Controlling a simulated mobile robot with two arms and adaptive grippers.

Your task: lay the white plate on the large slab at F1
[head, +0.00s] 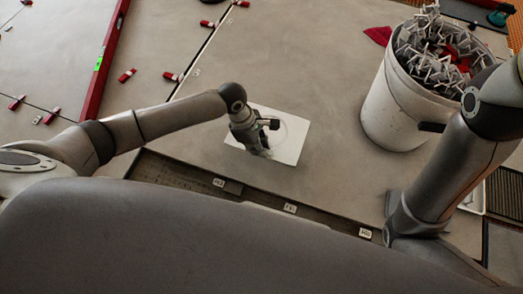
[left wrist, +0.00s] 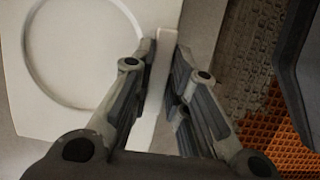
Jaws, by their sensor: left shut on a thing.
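The white plate (head: 293,143) is a flat square with a round groove. In the head view it is over the large slab (head: 330,60), near the slab's front edge; I cannot tell whether it touches the slab. My left gripper (head: 265,152) is shut on the plate at its near side. In the left wrist view, a narrow white part lies between the left fingers (left wrist: 160,95), beside the grooved face of the plate (left wrist: 85,60).
A white bucket (head: 388,108) full of clips stands on the slab at right, with a red cloth piece (head: 378,35) behind it. Small labels (head: 290,208) line the trench along the slab's front edge. Red wedges (head: 127,75) and a red level (head: 101,62) lie at left.

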